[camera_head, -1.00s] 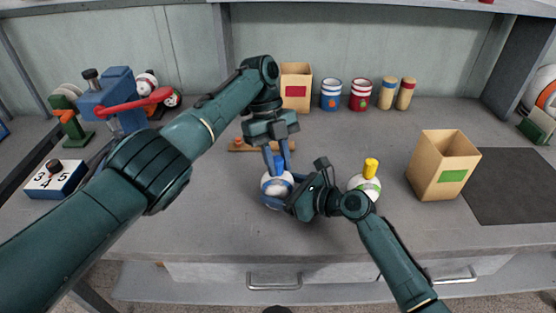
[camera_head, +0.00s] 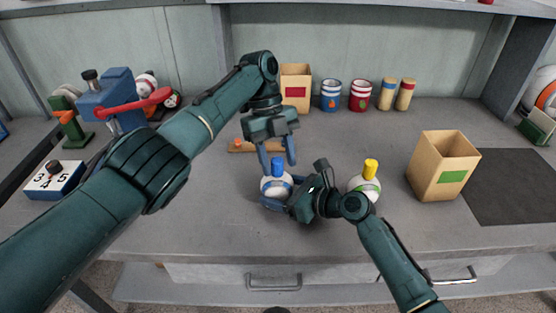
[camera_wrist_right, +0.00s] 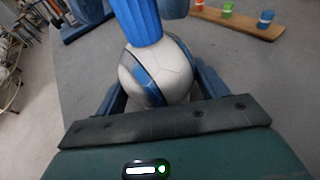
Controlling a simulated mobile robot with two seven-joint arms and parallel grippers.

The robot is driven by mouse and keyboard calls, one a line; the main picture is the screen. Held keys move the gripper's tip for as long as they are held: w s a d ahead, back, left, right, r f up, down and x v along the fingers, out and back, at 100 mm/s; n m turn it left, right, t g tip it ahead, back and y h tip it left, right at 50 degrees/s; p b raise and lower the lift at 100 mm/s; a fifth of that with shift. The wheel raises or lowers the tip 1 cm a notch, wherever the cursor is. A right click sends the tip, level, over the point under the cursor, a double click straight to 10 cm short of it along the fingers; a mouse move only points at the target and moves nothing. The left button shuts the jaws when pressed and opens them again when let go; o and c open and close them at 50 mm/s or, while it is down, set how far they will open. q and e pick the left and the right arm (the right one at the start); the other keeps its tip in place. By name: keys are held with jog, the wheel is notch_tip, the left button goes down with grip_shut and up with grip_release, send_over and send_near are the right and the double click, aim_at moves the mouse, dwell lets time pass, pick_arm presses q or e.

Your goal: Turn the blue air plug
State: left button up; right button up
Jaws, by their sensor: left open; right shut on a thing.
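The blue air plug (camera_head: 278,163) stands upright on top of a white ball with blue bands (camera_head: 272,187) near the middle of the table. The blue plug (camera_wrist_right: 138,20) and the ball (camera_wrist_right: 150,75) also show large in the right wrist view. My right gripper (camera_head: 279,200) is shut around the ball from the lower right. My left gripper (camera_head: 277,159) points down from above, its open fingers apart on either side of the plug. A second white ball with green bands (camera_head: 366,187) and a yellow plug (camera_head: 370,167) stands to the right.
A wooden strip with coloured pegs (camera_head: 238,146) lies behind the ball. A box with a red label (camera_head: 296,84), striped cups (camera_head: 331,95) and cylinders stand at the back. A green-labelled box (camera_head: 443,165) is right. A blue press with a red lever (camera_head: 118,100) stands left.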

aim_at(278, 161)
pick_arm(q)
notch_tip(278, 161, up, 9)
jog(key=shift+r, duration=0.1)
pick_arm(e)
jog(key=shift+r, duration=0.1)
dwell(0.3)
